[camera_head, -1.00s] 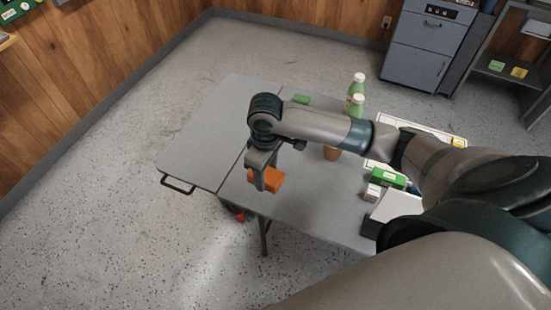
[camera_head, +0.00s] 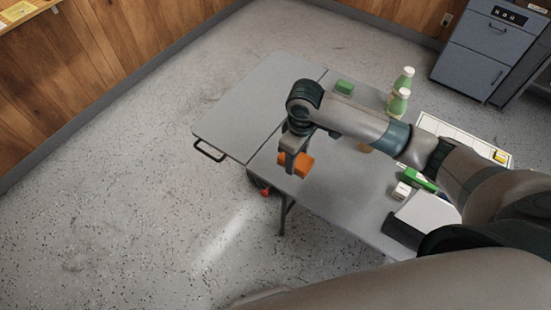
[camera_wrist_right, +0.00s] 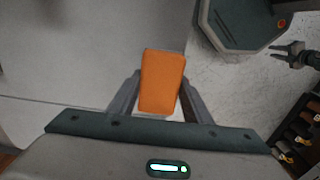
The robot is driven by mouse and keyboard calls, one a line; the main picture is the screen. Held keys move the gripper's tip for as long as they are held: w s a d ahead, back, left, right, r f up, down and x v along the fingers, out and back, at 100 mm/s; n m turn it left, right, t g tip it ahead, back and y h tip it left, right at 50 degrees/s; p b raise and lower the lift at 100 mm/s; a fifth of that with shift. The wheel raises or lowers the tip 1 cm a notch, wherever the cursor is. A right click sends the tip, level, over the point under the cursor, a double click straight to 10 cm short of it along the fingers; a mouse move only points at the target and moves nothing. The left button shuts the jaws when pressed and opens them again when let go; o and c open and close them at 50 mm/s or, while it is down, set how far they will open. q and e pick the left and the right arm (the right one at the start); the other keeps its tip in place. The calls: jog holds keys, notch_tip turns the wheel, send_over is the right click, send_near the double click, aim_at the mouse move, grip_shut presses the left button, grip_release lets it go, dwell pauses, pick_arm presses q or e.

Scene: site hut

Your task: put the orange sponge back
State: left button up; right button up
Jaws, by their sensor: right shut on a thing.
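The orange sponge (camera_head: 303,164) is a small orange block held at the near edge of the grey table (camera_head: 335,205). My right gripper (camera_head: 294,166) is shut on it, pointing down. In the right wrist view the sponge (camera_wrist_right: 162,80) sits between the two fingers of the right gripper (camera_wrist_right: 158,98), with a finger along each side. Whether the sponge touches the table top cannot be told.
A green box (camera_head: 419,179), a small white box (camera_head: 401,190) and a white-topped dark item (camera_head: 425,215) are at the right. The left table section (camera_head: 262,105) is clear.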

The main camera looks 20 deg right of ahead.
jog(key=p, duration=0.2)
send_over(275, 166)
notch_tip(275, 166, down, 5)
jog(key=shift+r, duration=0.1)
jog(key=shift+f+p, duration=0.4)
jog(key=shift+f, duration=1.6)
jog(key=shift+f, duration=0.15)
jog(key=o, duration=0.9)
notch_tip(275, 166, up, 12)
jog(key=shift+s+d+r+b, duration=0.1)
jog(key=shift+r+b, duration=0.1)
jog(key=shift+b, duration=0.85)
